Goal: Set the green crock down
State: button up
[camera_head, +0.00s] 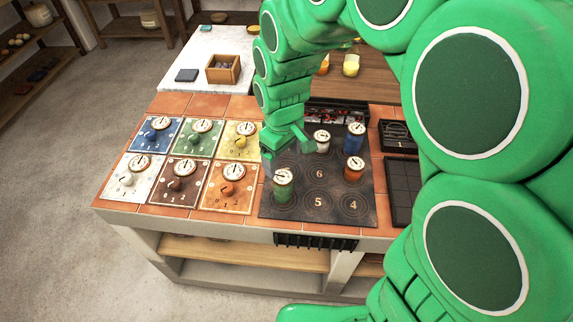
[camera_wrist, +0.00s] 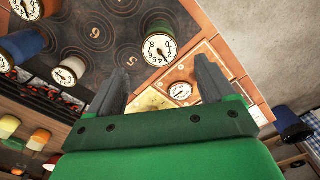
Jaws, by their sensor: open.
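The green crock (camera_head: 283,190) has a white dial on its lid. It stands upright on the front-left ring of the dark hob plate (camera_head: 335,212). My gripper (camera_head: 286,153) is open and empty, just behind and above the crock. In the wrist view my gripper (camera_wrist: 163,82) shows its two fingers spread wide. The green crock (camera_wrist: 157,30) appears beyond the fingertips there, apart from them.
A white crock (camera_head: 322,144), a blue crock (camera_head: 353,140) and an orange crock (camera_head: 353,173) stand on the hob. Several coloured dial panels (camera_head: 183,185) lie to the left. A wooden box (camera_head: 222,75) sits on the white counter. The front rings marked 5 and 4 are bare.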

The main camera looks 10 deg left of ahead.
jog(key=shift+r, duration=0.2)
jog(key=shift+s+d+r, duration=0.15)
jog(key=shift+d, duration=0.15)
jog(key=s+d+r+m, duration=0.3)
jog(key=s+d, duration=0.1)
jog(key=d, duration=0.2)
jog(key=s+d+r+m, duration=0.2)
jog(key=s+d+r, duration=0.25)
jog(key=d, duration=0.25)
jog(key=s+d+r+m+g, duration=0.1)
jog(key=s+d+m, duration=0.2)
jog(key=s, duration=0.4)
jog(key=s+d+r+m, duration=0.1)
jog(key=s+d+m, duration=0.1)
jog(key=s+d, duration=0.2)
jog(key=s, duration=0.3)
jog(key=shift+s+d+m+g, duration=0.15)
jog(key=shift+d+m+g, duration=0.15)
jog(key=shift+m+g, duration=0.1)
